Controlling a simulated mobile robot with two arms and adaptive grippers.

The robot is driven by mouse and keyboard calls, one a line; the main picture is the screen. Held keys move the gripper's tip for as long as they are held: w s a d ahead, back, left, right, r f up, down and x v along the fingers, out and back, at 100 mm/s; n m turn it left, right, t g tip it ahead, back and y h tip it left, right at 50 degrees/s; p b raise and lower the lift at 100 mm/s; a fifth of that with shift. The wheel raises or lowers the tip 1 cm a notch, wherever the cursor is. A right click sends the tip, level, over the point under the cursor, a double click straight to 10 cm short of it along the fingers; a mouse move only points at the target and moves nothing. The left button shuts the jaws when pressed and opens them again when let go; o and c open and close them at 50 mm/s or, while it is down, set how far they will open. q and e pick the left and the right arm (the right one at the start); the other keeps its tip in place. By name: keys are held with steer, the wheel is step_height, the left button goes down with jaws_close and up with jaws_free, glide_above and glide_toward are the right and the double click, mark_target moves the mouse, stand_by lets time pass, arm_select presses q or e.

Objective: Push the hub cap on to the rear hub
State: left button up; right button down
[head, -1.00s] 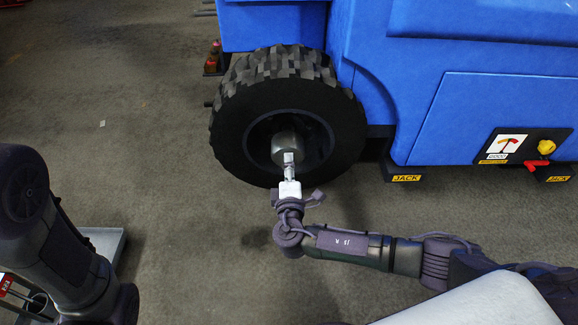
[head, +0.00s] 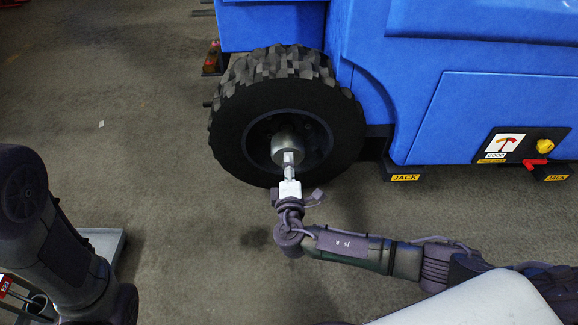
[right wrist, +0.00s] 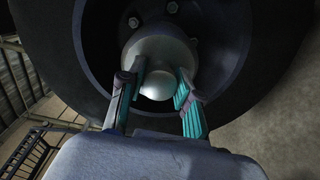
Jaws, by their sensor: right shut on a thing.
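The rear wheel (head: 235,125) has a dark rim with a recessed hub at its centre. The grey metal hub cap (head: 286,140) sits in front of that hub, in line with it. In the right wrist view the hub cap (right wrist: 160,45) is a rounded grey body with a bright round end towards me. My right gripper (head: 289,160) is shut on it; its two fingers (right wrist: 159,80) lie on either side of the bright end. The cap hides the hub, so I cannot tell whether it is seated. My left arm is at the left; its gripper is not in view.
The blue vehicle body (head: 450,60) rises right of the wheel, with a JACK label (head: 405,178) low down. Wheel bolts (right wrist: 133,22) show around the cap. A grey tray or cart (head: 108,240) stands beside my left arm.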

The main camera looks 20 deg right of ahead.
mark_target(289, 149)
steer(key=shift+b+x, duration=0.8)
steer(key=shift+x, duration=1.2)
steer(key=shift+w, duration=0.1)
steer(key=shift+b+x, duration=0.65)
steer(key=shift+x, duration=0.55)
steer(key=c, duration=0.7)
jaws_free()
